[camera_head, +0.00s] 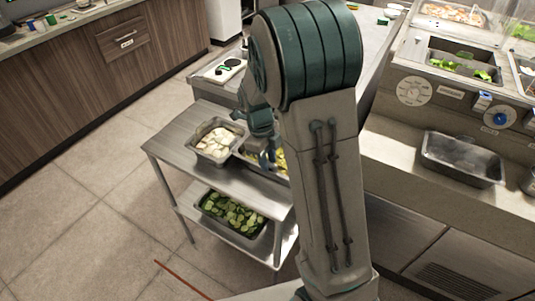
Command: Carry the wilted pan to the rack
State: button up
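The rack is a steel two-shelf stand (178,148) left of my arm. Its upper shelf holds a pan of white pieces (216,141) and a pan of yellow food (281,160), which my arm partly hides. Its lower shelf holds a pan of green slices (232,215). A pan with sparse green leaves (462,68) sits in a counter well at the upper right; I cannot tell for sure which pan is the wilted one. My gripper (268,160) is over the yellow-food pan; whether its fingers are open or touch anything is unclear.
An empty-looking steel pan (463,160) rests on the ledge below the wells. The control panel (450,98) has a dial and a blue knob. Wooden cabinets (110,62) line the left.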

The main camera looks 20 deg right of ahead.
notch_tip(320, 180, up, 14)
jog(key=w+a, duration=0.1)
jog(key=shift+w+a+f, duration=0.15)
jog(key=shift+w+a, duration=0.05)
jog(key=shift+a, duration=0.05)
dwell(0.4)
jog(key=s+d+n+t+y, duration=0.1)
jog(key=s+n+t, duration=0.3)
jog(key=s+n, duration=1.6)
jog(key=n, duration=0.6)
jog(key=shift+d+f+n, duration=0.25)
jog(key=shift+d+n, duration=0.1)
jog(key=shift+n, duration=0.05)
